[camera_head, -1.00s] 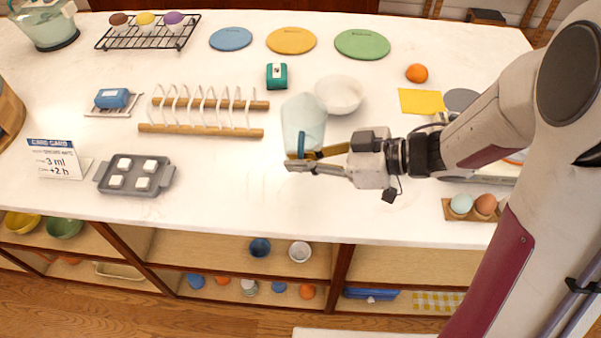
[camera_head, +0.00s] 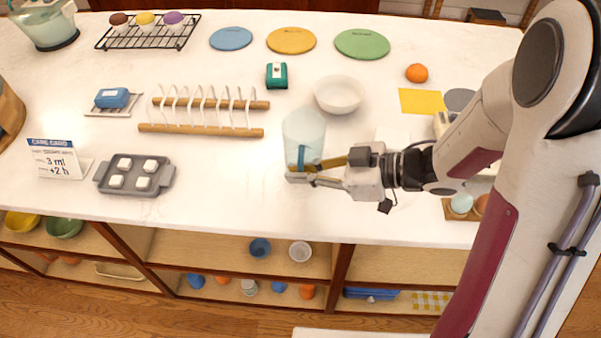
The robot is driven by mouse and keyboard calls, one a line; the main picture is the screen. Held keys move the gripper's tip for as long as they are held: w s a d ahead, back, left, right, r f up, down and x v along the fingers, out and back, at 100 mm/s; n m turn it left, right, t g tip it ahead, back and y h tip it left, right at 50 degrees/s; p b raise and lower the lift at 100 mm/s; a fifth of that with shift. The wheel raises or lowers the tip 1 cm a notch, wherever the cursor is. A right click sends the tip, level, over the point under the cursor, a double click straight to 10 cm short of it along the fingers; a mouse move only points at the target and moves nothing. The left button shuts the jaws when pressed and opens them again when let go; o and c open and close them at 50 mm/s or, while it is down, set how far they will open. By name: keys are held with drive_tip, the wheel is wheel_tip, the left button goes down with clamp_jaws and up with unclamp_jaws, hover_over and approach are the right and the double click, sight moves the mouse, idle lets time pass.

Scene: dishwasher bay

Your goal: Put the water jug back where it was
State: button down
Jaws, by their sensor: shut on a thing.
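The water jug (camera_head: 304,132) is a translucent pale-blue vessel with a blue handle, upright near the middle of the white counter. My gripper (camera_head: 302,174) comes from the right and is shut on the jug's handle, at the jug's near side. The jug's base is partly hidden by the gripper, and I cannot tell whether it touches the counter or hangs just above it.
A white bowl (camera_head: 339,94) stands close behind the jug to the right. A wooden rack (camera_head: 205,131) with white loops lies to its left, a teal block (camera_head: 277,76) behind. A grey tray (camera_head: 134,191) sits front left. The counter's front edge (camera_head: 250,232) is near; the counter left of my gripper is bare.

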drive_tip(key=shift+f, duration=0.4)
drive_tip(key=shift+f, duration=0.15)
drive_tip(key=c, duration=2.2)
unclamp_jaws()
drive_tip(key=shift+d+r, duration=0.35)
drive_tip(key=shift+d, duration=0.05)
drive_tip(key=shift+v, duration=5.6)
